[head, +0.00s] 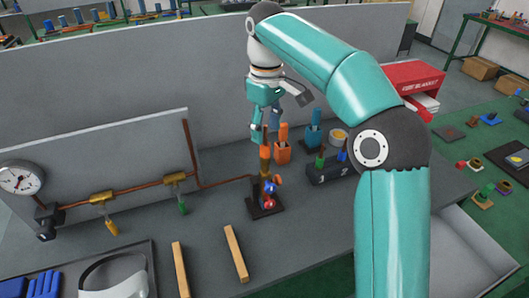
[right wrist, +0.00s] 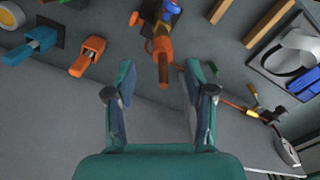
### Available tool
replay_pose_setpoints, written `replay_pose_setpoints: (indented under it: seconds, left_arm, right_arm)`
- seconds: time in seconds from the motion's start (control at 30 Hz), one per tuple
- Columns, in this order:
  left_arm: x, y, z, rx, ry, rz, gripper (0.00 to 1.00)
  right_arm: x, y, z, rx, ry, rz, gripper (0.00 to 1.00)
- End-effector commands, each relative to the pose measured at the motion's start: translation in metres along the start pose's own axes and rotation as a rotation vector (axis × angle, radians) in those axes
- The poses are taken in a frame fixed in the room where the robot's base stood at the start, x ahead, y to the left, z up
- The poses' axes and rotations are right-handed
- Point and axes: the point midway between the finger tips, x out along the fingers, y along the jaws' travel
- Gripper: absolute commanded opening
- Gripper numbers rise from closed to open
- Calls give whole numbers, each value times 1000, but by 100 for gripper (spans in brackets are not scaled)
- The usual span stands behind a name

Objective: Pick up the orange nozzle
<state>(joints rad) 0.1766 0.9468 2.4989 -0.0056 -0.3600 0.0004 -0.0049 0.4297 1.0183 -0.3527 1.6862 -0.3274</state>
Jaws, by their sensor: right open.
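An upright orange nozzle-like piece (head: 265,158) with a brown tip rises from a black base (head: 266,208) with blue and red knobs. It also shows in the right wrist view (right wrist: 162,48), top centre, its tip pointing toward the gap between my fingers. A second orange piece (head: 282,146), a block with a handle, stands to its right; it is left of it in the right wrist view (right wrist: 88,56). I cannot tell which is the task's nozzle. My right gripper (head: 264,128) is open and empty, pointing down above the upright piece. My left gripper is out of view.
A blue block with a handle (head: 313,132) and a black numbered holder (head: 330,168) stand at right. A grey panel (head: 100,165) carries a gauge (head: 21,177) and copper pipe. Two wooden sticks (head: 237,253) and a visor tray (head: 148,264) lie in front. A low wall (head: 120,75) stands behind.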

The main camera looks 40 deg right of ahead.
Motion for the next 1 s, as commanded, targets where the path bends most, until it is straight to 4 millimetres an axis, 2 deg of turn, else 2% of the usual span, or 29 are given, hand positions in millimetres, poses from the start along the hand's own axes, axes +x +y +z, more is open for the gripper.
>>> replay_pose_setpoints:
  seconds: [0.4,0.67,0.9,1.0]
  left_arm:
    - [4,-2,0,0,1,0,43]
    - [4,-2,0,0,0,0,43]
    - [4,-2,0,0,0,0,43]
    - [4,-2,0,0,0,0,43]
  right_arm:
    - [49,-4,-4,0,-2,-1,54]
    - [51,-4,-4,0,-1,-1,54]
    - [50,-3,-4,0,-1,-1,14]
    - [50,-3,-4,1,-1,-1,0]
